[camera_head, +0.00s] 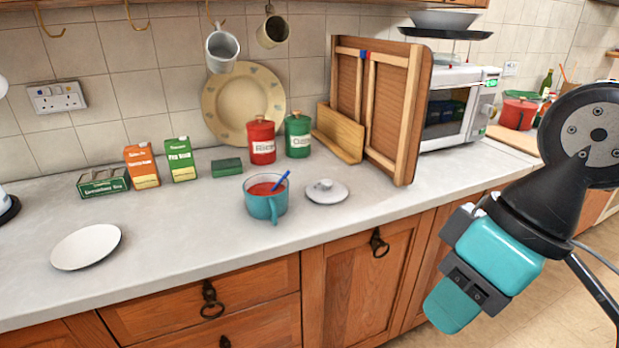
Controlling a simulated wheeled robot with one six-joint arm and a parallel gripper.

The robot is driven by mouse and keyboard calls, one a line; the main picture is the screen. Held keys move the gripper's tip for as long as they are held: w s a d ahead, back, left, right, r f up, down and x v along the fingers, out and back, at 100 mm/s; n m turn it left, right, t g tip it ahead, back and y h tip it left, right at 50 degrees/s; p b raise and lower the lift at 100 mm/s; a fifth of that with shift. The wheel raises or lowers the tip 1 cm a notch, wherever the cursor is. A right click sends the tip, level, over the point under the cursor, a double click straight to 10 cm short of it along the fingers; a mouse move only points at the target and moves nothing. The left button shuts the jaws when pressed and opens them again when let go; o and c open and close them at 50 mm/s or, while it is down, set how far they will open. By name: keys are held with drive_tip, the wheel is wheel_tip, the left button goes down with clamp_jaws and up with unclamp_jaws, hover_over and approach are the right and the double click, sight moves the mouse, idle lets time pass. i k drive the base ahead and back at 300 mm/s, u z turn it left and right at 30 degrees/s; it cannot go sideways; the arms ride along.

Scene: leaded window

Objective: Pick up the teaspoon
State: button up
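The only spoon-like thing I see is a blue handle (281,180) that sticks up at a slant from a teal pot (262,203) with red contents. Its lower end is hidden in the contents, so I cannot tell for sure that it is the teaspoon. My gripper (445,308) is at the lower right, in front of the counter and well apart from the pot. Its teal finger parts point down and left. I cannot see whether they are apart or together.
A lid (326,191) lies right of the pot. Red (262,141) and green (298,135) canisters, a leaning plate (243,104) and wooden panel (378,108) stand behind. Small boxes (142,166) stand left. A white plate (86,247) lies front left. The front counter (180,235) is clear.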

sight(288, 172)
drive_tip(key=i, duration=0.65)
drive_tip(key=u, duration=0.75)
drive_tip(key=i, duration=0.4)
drive_tip(key=u, duration=0.5)
